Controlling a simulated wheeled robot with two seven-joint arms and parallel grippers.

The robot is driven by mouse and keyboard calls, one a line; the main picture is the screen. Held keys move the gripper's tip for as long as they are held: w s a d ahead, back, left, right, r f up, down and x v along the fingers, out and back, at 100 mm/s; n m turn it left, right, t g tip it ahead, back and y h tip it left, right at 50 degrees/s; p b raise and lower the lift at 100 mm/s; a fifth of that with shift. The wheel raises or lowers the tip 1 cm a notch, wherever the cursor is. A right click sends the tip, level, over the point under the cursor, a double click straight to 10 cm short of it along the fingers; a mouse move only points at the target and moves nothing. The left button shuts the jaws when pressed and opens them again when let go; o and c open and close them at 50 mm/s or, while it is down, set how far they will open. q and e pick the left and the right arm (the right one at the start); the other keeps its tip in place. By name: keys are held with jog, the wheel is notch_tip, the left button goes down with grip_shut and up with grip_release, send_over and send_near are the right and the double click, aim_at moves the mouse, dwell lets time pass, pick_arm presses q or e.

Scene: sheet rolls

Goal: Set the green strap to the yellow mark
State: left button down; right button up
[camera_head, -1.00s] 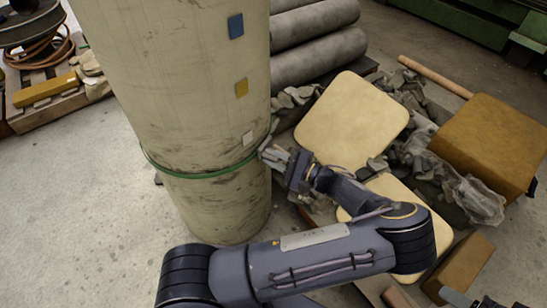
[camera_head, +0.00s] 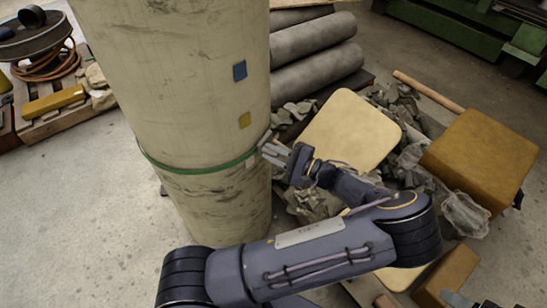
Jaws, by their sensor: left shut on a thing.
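The green strap (camera_head: 205,168) runs around the thick upright cream roll (camera_head: 170,70). The yellow mark (camera_head: 244,120) is a small square on the roll, a short way above the strap on the side facing right. A blue mark (camera_head: 239,70) sits higher, and a white mark (camera_head: 251,162) shows right at the strap. My left gripper (camera_head: 268,150) is at the roll's right edge, shut on the strap where it leaves the front face. The far side of the strap is hidden behind the roll. My right gripper is out of view.
Grey rolls (camera_head: 320,70) lie stacked behind on the right. Cream pads (camera_head: 352,128), rubble and a brown block (camera_head: 480,160) crowd the floor right of the roll. A pallet (camera_head: 60,125) with a coiled hose stands at upper left. The floor at left is clear.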

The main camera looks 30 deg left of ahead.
pick_arm(q)
notch_tip(320, 180, up, 12)
jog(key=p, duration=0.7)
jog(key=shift+r, duration=0.2)
jog(key=c, duration=1.4)
grip_release()
jog(key=shift+o, duration=0.2)
jog(key=shift+d, duration=0.1)
jog(key=d, duration=0.7)
jog(key=shift+d, duration=0.3)
jog(key=shift+w, duration=0.1)
